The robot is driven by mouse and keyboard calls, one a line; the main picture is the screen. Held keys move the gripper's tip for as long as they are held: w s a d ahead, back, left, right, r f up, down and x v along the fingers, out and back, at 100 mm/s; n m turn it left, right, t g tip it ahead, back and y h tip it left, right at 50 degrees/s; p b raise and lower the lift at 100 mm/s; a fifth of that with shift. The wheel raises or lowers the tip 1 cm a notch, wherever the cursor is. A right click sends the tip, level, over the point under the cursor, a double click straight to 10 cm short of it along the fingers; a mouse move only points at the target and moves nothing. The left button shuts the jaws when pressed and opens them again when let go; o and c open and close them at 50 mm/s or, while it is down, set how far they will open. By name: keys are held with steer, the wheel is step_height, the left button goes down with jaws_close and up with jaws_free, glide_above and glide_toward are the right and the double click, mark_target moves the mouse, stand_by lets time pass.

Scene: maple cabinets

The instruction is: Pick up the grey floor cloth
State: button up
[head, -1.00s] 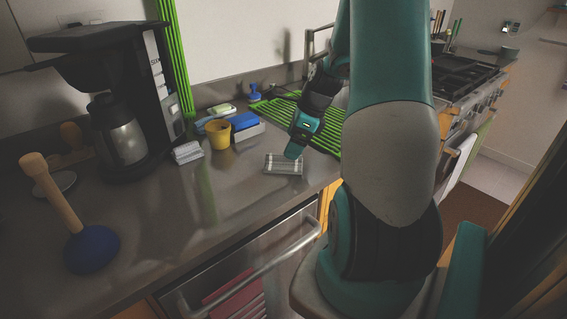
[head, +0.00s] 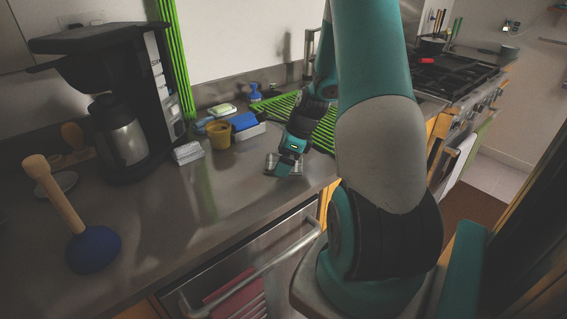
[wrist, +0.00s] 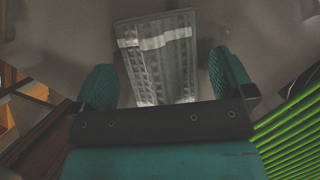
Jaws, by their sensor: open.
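The grey floor cloth (wrist: 157,48) lies folded flat on the counter, grey with a pale stripe across it. In the wrist view it lies between and beyond the fingertips of my gripper (wrist: 165,78). My gripper is open, with one finger to each side of the cloth and a gap at both sides. In the head view my gripper (head: 284,168) is low over the cloth (head: 270,164) and hides much of it. I cannot tell the exact height of the fingers above the counter.
A green ribbed mat (head: 320,127) lies just behind and right of my gripper. A coffee maker (head: 120,110) and plunger (head: 93,249) are further left.

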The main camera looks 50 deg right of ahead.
steer(key=c, duration=0.9)
